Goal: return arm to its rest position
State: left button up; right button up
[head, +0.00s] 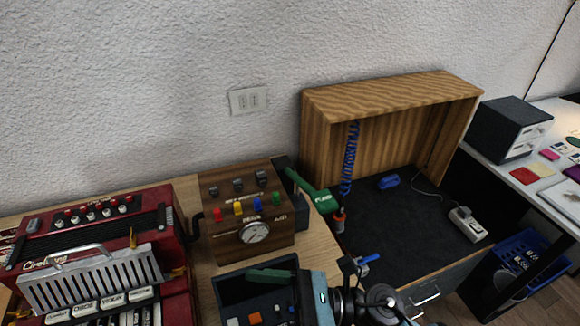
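Part of one of my arms, which I take to be the right, enters at the bottom centre. A pale blue block, a black cylinder and a silver joint show there. The gripper end (315,298) is at the right side of a dark tray (222,288). Its fingers cannot be made out, so open or shut is not clear. No held object can be seen. My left gripper is not in view.
A red accordion (178,240) and a wooden control box with a gauge (221,247) stand on the left. A green tool (315,192) is beside an open wooden cabinet (315,135) with a blue coiled cord (350,160). A power strip (467,224) lies on its dark floor.

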jog(key=w+d+f+m+t+h, duration=0.2)
jog(key=d+f+m+t+h, duration=0.6)
jog(key=m, duration=0.9)
jog(key=w+d+f+m+t+h, duration=0.3)
jog(key=d+m+t, duration=0.45)
jog(key=m, duration=0.95)
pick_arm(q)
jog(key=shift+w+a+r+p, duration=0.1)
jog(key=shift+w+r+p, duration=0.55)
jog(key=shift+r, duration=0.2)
pick_arm(e)
jog(key=s+d+f+m+g+h, duration=0.3)
jog(key=s+d+f+m, duration=0.1)
jog(key=s+f+m, duration=0.4)
jog(key=s+d+f+m+g+h, duration=0.3)
jog(key=s+d+f+m+h, duration=0.1)
jog(key=s+f+m, duration=0.4)
jog(key=shift+s+d+f+h, duration=0.3)
jog(key=shift+s+d+f, duration=0.15)
jog(key=shift+s+f, duration=0.5)
